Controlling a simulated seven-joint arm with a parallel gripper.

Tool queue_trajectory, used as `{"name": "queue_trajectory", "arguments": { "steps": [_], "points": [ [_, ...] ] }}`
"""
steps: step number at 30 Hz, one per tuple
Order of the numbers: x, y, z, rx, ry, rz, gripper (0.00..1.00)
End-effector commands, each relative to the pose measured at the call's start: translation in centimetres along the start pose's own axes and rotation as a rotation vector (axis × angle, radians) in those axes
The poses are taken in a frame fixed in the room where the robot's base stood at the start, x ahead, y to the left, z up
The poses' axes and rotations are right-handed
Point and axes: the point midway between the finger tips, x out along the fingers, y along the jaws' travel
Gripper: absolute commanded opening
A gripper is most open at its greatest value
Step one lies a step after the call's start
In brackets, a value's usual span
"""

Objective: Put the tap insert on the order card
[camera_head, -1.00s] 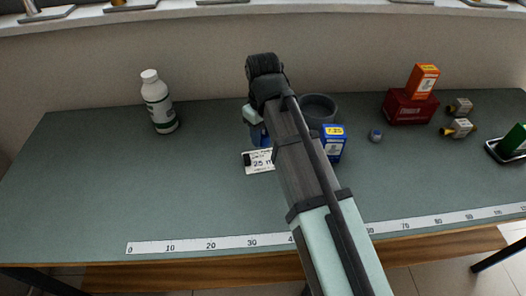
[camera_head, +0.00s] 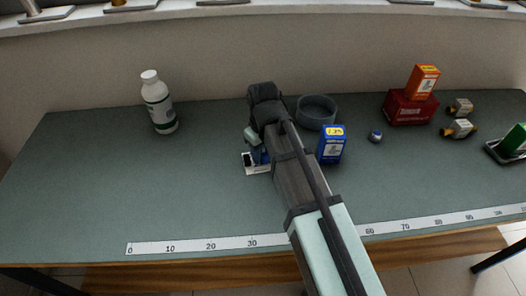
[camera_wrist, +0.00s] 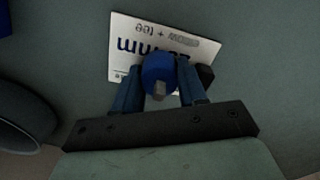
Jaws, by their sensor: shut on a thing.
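The tap insert (camera_wrist: 158,70), a blue round piece with a short grey metal stem, is between the fingers of my gripper (camera_wrist: 160,84) in the wrist view. My gripper is shut on it. The order card (camera_wrist: 126,45) is white with dark printing and lies right below the insert. The card also shows in the head view (camera_head: 252,168), partly hidden by my gripper (camera_head: 261,158). A small dark block (camera_wrist: 206,75) is at the card's edge, beside one finger. I cannot tell whether the insert touches the card.
A blue box (camera_head: 332,146) and a dark round bowl (camera_head: 317,111) stand right of my arm. A small ball-like part (camera_head: 375,136), a red box (camera_head: 410,108) with an orange box (camera_head: 423,82) on it, and fittings (camera_head: 460,128) are farther right. A white bottle (camera_head: 158,104) stands left.

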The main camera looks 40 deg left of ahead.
Motion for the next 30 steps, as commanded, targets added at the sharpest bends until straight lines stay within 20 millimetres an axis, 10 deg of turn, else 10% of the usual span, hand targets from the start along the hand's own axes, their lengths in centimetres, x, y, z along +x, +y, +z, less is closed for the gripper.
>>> {"name": "queue_trajectory", "arguments": {
  "steps": [4,5,7,20,30],
  "points": [
    [0.3,0.0,0.0,0.0,0.0,0.0,0.11],
    [0.3,0.0,0.0,0.0,0.0,0.0,0.44],
    [0.3,0.0,0.0,0.0,0.0,0.0,0.51],
    [-0.6,0.0,0.0,0.0,0.0,0.0,0.52],
    [-5.5,0.1,-0.1,0.0,0.001,0.001,0.52]
  ]
}}
